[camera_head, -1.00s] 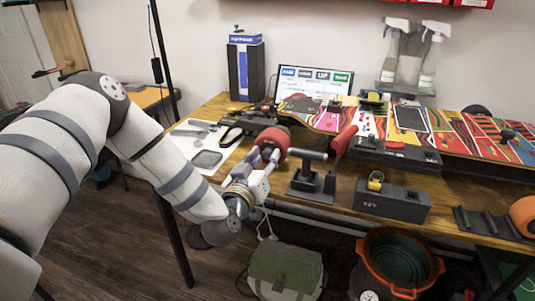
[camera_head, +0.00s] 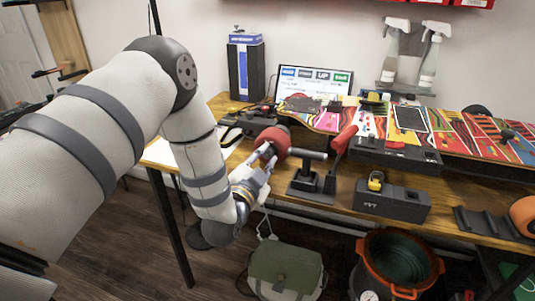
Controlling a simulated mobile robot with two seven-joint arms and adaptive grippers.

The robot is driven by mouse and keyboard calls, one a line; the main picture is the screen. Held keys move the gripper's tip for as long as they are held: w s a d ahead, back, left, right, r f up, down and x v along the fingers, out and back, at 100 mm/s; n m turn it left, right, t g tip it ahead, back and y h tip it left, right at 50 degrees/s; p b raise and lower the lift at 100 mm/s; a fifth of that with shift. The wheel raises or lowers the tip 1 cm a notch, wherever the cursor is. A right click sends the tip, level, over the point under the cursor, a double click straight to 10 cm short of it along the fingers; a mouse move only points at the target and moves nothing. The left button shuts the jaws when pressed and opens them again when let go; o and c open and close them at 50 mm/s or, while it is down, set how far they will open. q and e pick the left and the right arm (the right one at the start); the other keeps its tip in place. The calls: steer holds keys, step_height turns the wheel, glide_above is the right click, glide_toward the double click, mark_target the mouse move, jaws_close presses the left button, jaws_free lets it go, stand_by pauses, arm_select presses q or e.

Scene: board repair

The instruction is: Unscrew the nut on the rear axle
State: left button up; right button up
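The colourful skateboard deck (camera_head: 455,133) lies along the workbench. The axle nut is too small or hidden to make out. My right gripper is not in view.
A black T-handled tool (camera_head: 312,168) stands close to the right of the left gripper. A dark block (camera_head: 392,200) with a yellow item stands near the bench's front edge. A screen (camera_head: 313,81) is behind. An orange-rimmed bucket (camera_head: 397,265) and a green-topped bag (camera_head: 286,268) are below.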

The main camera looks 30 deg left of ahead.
arm_select(q)
jaws_close()
